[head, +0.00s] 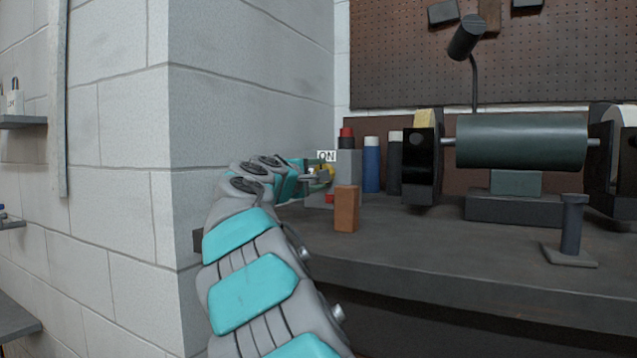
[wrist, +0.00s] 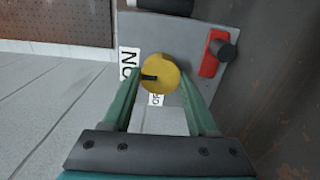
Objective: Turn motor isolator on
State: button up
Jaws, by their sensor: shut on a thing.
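The motor isolator is a grey box (wrist: 188,37) on the bench, with a round yellow dial (wrist: 159,73) on its face. A black mark on the dial lies at its left side in the wrist view, pointing left, just below the ON label (wrist: 129,62). The OFF label (wrist: 156,99) is below the dial, partly covered. My gripper (wrist: 158,72) is shut on the yellow dial, one green finger on each side. In the head view my gripper (head: 315,174) reaches the box from the left, and the ON label (head: 326,156) shows above a bit of yellow.
A red piece with a black knob (wrist: 216,52) sits on the box beside the dial. An orange-brown block (head: 346,209) stands in front of it. Blue bottle (head: 372,165) and grinder (head: 520,142) are to the right. A white block wall (head: 250,100) is close on the left.

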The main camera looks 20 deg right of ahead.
jog(key=shift+m, duration=0.3)
jog(key=o, duration=1.4)
jog(key=shift+s+a, duration=0.1)
jog(key=v, duration=0.7)
jog(key=shift+s+a, duration=0.15)
jog(key=shift+a, duration=0.05)
jog(key=shift+a, duration=0.1)
